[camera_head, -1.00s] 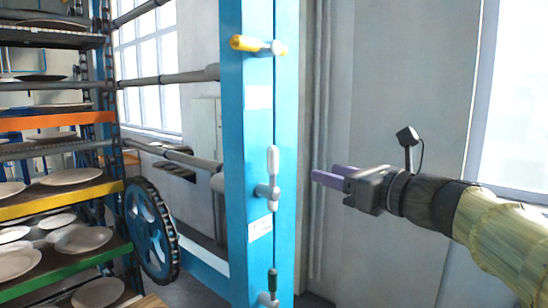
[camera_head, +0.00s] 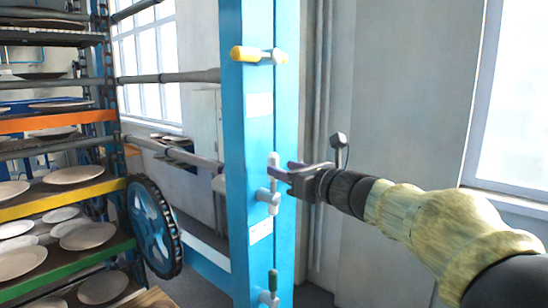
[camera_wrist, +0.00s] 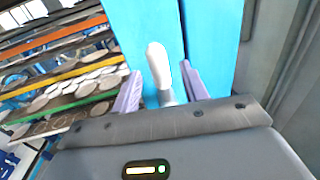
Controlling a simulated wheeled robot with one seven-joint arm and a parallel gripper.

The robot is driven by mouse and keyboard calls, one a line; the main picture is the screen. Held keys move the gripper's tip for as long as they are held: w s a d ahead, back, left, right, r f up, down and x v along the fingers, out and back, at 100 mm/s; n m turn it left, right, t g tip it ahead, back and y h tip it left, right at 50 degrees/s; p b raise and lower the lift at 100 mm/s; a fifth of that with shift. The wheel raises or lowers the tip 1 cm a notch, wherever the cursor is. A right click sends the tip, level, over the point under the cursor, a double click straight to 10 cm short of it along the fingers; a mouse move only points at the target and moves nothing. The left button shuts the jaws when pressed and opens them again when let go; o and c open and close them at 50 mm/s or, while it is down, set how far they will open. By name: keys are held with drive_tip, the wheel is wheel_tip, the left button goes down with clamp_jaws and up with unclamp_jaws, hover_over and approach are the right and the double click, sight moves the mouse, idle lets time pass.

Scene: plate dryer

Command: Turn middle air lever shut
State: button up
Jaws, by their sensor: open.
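The middle air lever (camera_head: 273,160) has a white-grey handle standing upright on the blue post (camera_head: 245,120). In the wrist view the lever (camera_wrist: 157,62) points up between my two purple fingers. My gripper (camera_head: 282,171) is open at the lever, coming from the right, with one finger on each side of the handle in the wrist view (camera_wrist: 162,84). I cannot tell whether either finger touches it. Part of the handle is hidden behind the fingers in the head view.
A blue wheel (camera_head: 153,228) and racks of plates (camera_head: 75,175) are on the left. A grey wall (camera_head: 400,100) stands on the right.

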sight(277, 166)
drive_tip(key=p+x, duration=0.1)
drive_tip(key=x, duration=0.3)
drive_tip(key=shift+s+a+r, duration=0.1)
drive_tip(key=shift+a, duration=0.05)
drive_tip(key=shift+w+a+p, duration=0.25)
drive_tip(key=shift+w+p, duration=0.05)
drive_tip(key=shift+w, duration=0.05)
drive_tip(key=shift+s+d, duration=0.1)
clamp_jaws()
